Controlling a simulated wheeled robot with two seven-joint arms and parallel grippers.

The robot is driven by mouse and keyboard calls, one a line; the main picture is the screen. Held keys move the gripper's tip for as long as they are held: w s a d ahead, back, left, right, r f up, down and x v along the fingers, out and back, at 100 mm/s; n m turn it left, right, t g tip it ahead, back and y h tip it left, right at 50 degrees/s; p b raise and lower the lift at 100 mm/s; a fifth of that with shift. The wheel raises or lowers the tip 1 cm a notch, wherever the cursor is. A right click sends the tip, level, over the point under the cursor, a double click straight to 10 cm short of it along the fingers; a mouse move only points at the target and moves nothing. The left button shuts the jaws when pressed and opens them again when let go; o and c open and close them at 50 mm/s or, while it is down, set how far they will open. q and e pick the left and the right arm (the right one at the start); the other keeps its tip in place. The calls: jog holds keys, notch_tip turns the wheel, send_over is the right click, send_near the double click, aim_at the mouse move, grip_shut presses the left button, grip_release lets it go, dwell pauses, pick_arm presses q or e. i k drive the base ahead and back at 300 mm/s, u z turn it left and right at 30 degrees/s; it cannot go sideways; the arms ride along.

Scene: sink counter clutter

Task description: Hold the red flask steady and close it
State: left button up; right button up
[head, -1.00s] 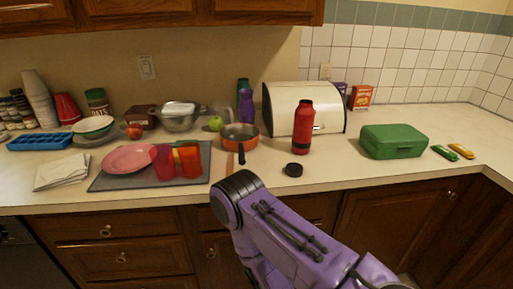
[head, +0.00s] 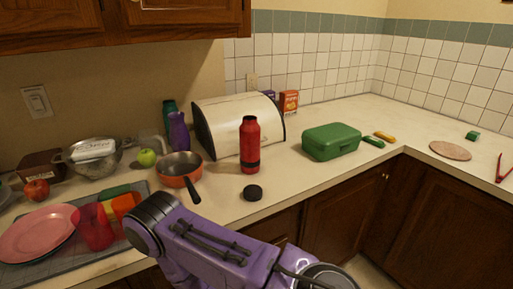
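The red flask (head: 250,143) stands upright on the counter in the middle of the head view, in front of the white bread bin. It has a dark band low on its body, and its top looks dark. A black round lid (head: 253,192) lies on the counter just in front of the flask, apart from it. One purple arm of mine reaches in from the bottom, to the left of the lid. No gripper fingers can be made out on it. I cannot see my other arm.
A white bread bin (head: 215,125) stands behind the flask. An orange pan (head: 179,168) is to the left, its handle pointing forward. A green lunch box (head: 331,141) sits to the right. A pink plate (head: 36,233) and red cup (head: 93,228) are at left. Counter right of the lid is clear.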

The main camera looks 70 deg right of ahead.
aim_at(249, 130)
jog(key=z, duration=1.95)
